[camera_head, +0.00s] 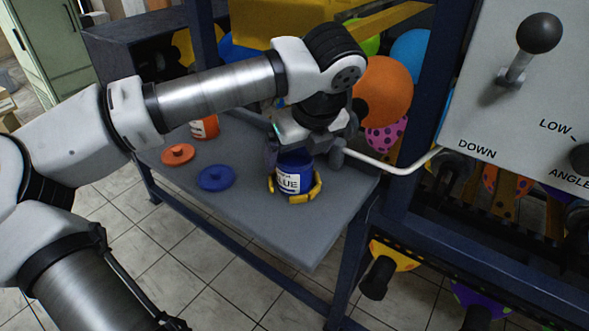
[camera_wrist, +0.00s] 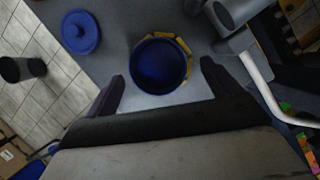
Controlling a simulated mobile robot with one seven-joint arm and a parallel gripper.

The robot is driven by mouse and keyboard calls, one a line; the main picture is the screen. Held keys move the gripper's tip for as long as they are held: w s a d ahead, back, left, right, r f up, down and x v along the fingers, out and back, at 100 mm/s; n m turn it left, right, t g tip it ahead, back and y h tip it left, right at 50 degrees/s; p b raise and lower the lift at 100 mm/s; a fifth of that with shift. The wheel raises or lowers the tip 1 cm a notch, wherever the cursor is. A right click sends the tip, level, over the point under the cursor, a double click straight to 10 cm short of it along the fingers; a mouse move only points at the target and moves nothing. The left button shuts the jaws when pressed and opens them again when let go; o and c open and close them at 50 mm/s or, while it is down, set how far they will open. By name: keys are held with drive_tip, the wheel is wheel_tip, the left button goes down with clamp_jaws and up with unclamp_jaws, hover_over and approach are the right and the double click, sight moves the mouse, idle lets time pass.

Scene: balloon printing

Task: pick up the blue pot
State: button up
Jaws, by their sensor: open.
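The blue pot (camera_head: 292,177) stands upright on the grey table, with a white label that reads partly "LUE". A yellow ring-like holder (camera_head: 313,191) sits around its base. In the wrist view the pot (camera_wrist: 161,66) shows from above as an open round rim with dark blue inside, ahead of and between the fingers. My gripper (camera_head: 304,152) is at the pot's upper part in the head view. In the wrist view my gripper (camera_wrist: 160,85) is open, one finger to each side of the pot, with gaps visible. The pot's far side is hidden.
A blue lid (camera_head: 216,178) and an orange lid (camera_head: 178,154) lie on the grey table (camera_head: 270,225). An orange pot (camera_head: 205,127) stands behind them. A white bent pipe (camera_head: 395,168) runs close to the right of my gripper. A lever panel (camera_head: 500,110) stands at the right.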

sight(293, 161)
drive_tip(key=p+x, duration=0.1)
drive_tip(key=x, duration=0.2)
drive_tip(key=shift+w+a+f+p, duration=0.2)
drive_tip(key=shift+w+a+p, duration=0.1)
drive_tip(key=shift+p, duration=0.1)
drive_tip(key=shift+w+f, duration=0.15)
drive_tip(key=shift+f, duration=0.45)
drive_tip(key=c, duration=1.1)
drive_tip(key=shift+c, duration=0.5)
drive_tip(key=shift+r, duration=0.2)
